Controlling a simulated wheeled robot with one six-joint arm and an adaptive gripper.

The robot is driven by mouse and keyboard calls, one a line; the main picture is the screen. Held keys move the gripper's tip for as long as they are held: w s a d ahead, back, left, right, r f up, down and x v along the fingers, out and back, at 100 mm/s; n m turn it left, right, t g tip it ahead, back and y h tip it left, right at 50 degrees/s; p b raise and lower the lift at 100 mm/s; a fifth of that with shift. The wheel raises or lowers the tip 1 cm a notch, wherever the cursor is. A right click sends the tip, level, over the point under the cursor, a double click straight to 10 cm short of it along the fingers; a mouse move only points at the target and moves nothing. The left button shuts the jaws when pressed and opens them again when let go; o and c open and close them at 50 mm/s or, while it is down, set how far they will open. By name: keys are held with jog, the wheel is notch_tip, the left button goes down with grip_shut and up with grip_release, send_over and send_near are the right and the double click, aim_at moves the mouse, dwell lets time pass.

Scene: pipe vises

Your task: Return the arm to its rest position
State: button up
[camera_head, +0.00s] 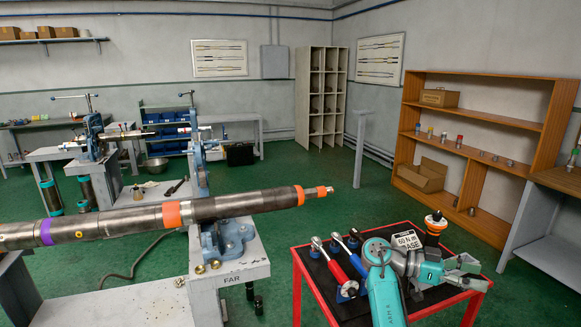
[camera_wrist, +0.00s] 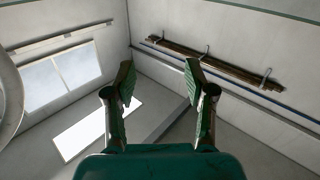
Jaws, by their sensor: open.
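My gripper (camera_wrist: 160,82) is open in the wrist view, with nothing between its two green-lined fingers. Beyond it the wrist view shows only upper walls, a window (camera_wrist: 62,78) and a wall rack (camera_wrist: 215,62). In the head view my teal arm is folded over the red-edged table at the lower right. My gripper (camera_head: 466,272) shows there at the arm's right end, close to the table's right edge. Whether it touches the table cannot be told.
The red-edged table (camera_head: 306,283) holds a red-handled tool (camera_head: 333,268) and blue-handled tools (camera_head: 356,262) left of my arm. A long pipe (camera_head: 130,221) lies in a blue vise (camera_head: 228,238) on the left bench. A wooden shelf (camera_head: 480,88) stands at right. Green floor (camera_head: 285,215) is open between.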

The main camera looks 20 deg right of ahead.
jog(key=s+a+f+n+t, duration=0.25)
jog(key=f+n+t, duration=0.4)
jog(key=f, duration=0.55)
jog(key=s+a+f+n+t, duration=0.1)
jog(key=a+f+n+t, duration=0.2)
jog(key=f+n+t, duration=0.7)
jog(key=s+a+f+n+t+y, duration=0.1)
jog(key=s+a+f+n+y, duration=0.2)
jog(key=a+f, duration=0.35)
jog(key=s+a+f+n+t+y, duration=0.1)
jog(key=s+a+f+y, duration=0.1)
jog(key=s+a+f, duration=0.5)
jog(key=s+a+r+n+t+y, duration=0.1)
jog(key=s+a+n+t+y, duration=0.45)
jog(key=s+a, duration=0.75)
jog(key=s+a+r+y, duration=0.2)
jog(key=s+r, duration=0.4)
jog(key=r, duration=0.2)
jog(key=s+a+r+m+t+y, duration=0.1)
jog(key=s+a+r+y, duration=0.1)
jog(key=s+r, duration=0.4)
notch_tip(320, 180, up, 3)
jog(key=shift+f+m, duration=0.1)
jog(key=shift+m, duration=0.2)
